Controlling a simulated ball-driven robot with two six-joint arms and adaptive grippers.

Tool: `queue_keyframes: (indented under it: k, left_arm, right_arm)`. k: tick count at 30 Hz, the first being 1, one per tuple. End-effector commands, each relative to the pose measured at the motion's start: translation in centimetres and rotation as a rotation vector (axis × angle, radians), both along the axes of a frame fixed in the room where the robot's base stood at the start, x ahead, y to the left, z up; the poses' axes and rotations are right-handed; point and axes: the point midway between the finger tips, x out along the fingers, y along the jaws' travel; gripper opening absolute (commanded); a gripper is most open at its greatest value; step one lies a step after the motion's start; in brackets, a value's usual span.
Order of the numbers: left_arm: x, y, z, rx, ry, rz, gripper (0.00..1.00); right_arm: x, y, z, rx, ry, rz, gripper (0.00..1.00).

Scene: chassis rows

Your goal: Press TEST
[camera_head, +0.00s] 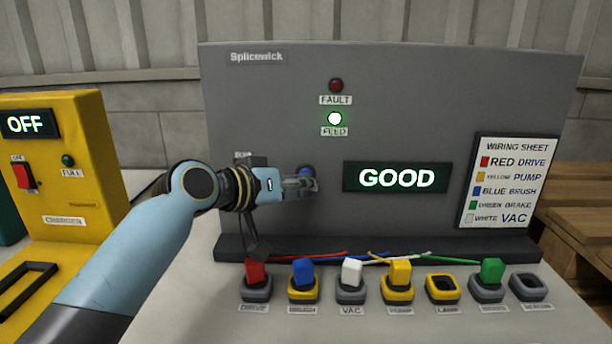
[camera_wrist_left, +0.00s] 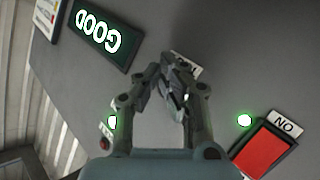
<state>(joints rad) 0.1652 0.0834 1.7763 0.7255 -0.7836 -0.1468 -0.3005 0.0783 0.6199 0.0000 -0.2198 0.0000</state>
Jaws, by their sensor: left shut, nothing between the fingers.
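My left gripper (camera_head: 312,184) is shut and empty, with its fingertips at the grey panel (camera_head: 420,110), just left of the display. A blue round button (camera_head: 306,171) shows partly behind the fingertips; its label is not readable here. In the left wrist view the shut fingers (camera_wrist_left: 172,88) cover the button and part of a white label. I cannot tell whether the fingertips touch the button. The display (camera_head: 396,178) reads GOOD. The FEED lamp (camera_head: 334,118) is lit green and the FAULT lamp (camera_head: 336,85) is dark red. My right gripper is out of view.
A red switch (camera_wrist_left: 264,151) marked ON sits beside a lit green lamp (camera_wrist_left: 244,120). Red, blue, white, yellow and green plugs sit in sockets below the panel; the LAMP socket (camera_head: 444,289) and rightmost socket (camera_head: 530,286) are empty. A yellow charger (camera_head: 85,190) stands left.

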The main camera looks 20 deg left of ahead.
Motion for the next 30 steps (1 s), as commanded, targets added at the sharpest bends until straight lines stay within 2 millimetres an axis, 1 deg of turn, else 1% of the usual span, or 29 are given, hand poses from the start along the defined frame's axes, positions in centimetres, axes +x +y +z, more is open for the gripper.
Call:
queue_keyframes:
  k: [7, 14, 17, 30]
  left_arm:
    - [-0.8, -0.2, 0.1, 0.000, -0.001, 0.000, 0.00]
    - [-0.8, -0.2, 0.0, 0.000, -0.001, 0.000, 0.00]
    - [-1.2, -0.3, 0.0, -0.001, 0.000, 0.000, 0.00]
    - [-5.7, -1.6, 0.1, -0.002, 0.001, 0.001, 0.00]
  right_arm:
    - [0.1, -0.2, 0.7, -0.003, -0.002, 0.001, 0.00]
    - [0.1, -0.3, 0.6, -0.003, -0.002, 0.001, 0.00]
    - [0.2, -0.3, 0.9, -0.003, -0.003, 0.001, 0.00]
    - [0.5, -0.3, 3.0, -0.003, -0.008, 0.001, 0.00]
